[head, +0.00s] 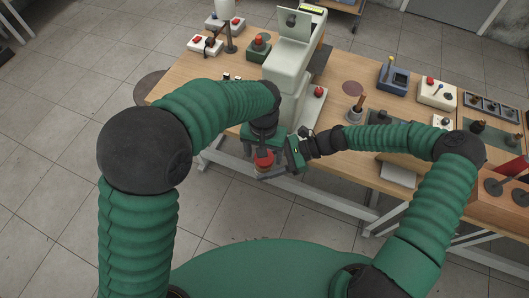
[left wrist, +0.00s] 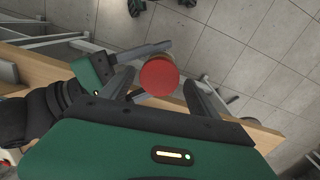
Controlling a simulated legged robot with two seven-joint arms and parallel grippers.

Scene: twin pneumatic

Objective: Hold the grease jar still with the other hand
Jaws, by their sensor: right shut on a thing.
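The grease jar (head: 264,161) has a red top and is held up in front of the table's near edge. In the left wrist view its round red lid (left wrist: 158,77) faces the camera. My right gripper (head: 281,172) is shut on the jar from the right side; in the left wrist view one dark finger (left wrist: 146,51) lies along the jar's side. My left gripper (head: 263,143) is over the lid, pointing down. Its two dark fingers (left wrist: 160,80) are spread, with a gap on each side of the lid. The jar's lower body is mostly hidden.
The wooden table (head: 180,88) carries a pale press-like machine (head: 288,68) behind my grippers. A pot with a brush (head: 356,110), a blue device (head: 393,78) and a white switch box (head: 437,94) stand to the right. Open floor lies in front of the table.

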